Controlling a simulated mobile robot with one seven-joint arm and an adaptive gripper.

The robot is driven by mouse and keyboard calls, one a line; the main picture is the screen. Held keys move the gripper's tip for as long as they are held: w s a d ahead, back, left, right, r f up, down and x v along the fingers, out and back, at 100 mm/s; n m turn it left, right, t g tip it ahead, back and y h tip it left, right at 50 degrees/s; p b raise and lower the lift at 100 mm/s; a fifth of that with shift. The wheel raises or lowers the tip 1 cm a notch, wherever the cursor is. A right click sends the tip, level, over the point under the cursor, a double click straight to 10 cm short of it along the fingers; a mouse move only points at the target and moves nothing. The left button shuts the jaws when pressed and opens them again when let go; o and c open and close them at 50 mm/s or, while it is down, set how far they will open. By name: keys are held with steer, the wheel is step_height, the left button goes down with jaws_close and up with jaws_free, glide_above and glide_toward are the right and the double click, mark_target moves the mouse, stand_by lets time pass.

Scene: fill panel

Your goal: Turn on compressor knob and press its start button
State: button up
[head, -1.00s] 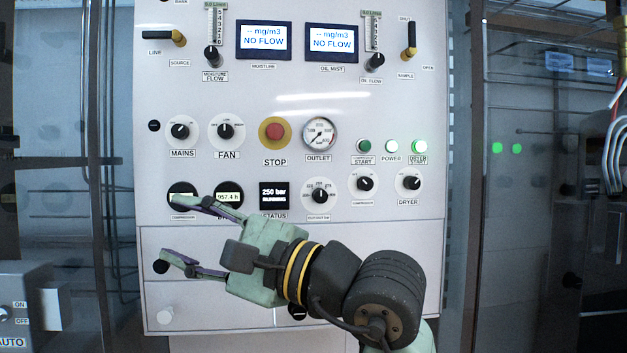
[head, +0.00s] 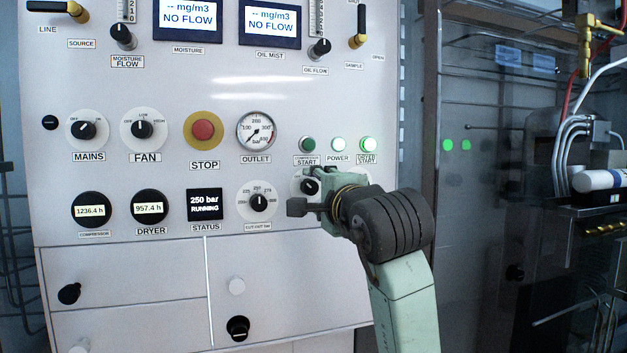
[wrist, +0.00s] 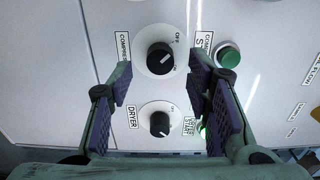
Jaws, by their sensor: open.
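The compressor knob (head: 310,187) is black on a round white dial, partly hidden behind my gripper in the head view. In the wrist view the compressor knob (wrist: 160,58) sits ahead of and between my open fingers, its pointer mark angled. My gripper (wrist: 168,88) is open and empty, facing the panel; I cannot tell if a finger touches the dial. In the head view my gripper (head: 318,178) is at this knob. The green compressor start button (head: 307,144) is unlit above it, and the wrist view shows the button (wrist: 228,56) to the right of the knob.
The dryer knob (wrist: 160,122) is close by, below the compressor knob in the wrist view. The lit dryer start button (head: 368,144), power light (head: 338,144) and red stop button (head: 204,130) are nearby. The status screen (head: 205,203) reads 250 bar, running.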

mark_target(310, 187)
steer(key=shift+p+x, duration=0.35)
steer(key=shift+x, duration=1.1)
steer(key=shift+c, duration=0.2)
jaws_close()
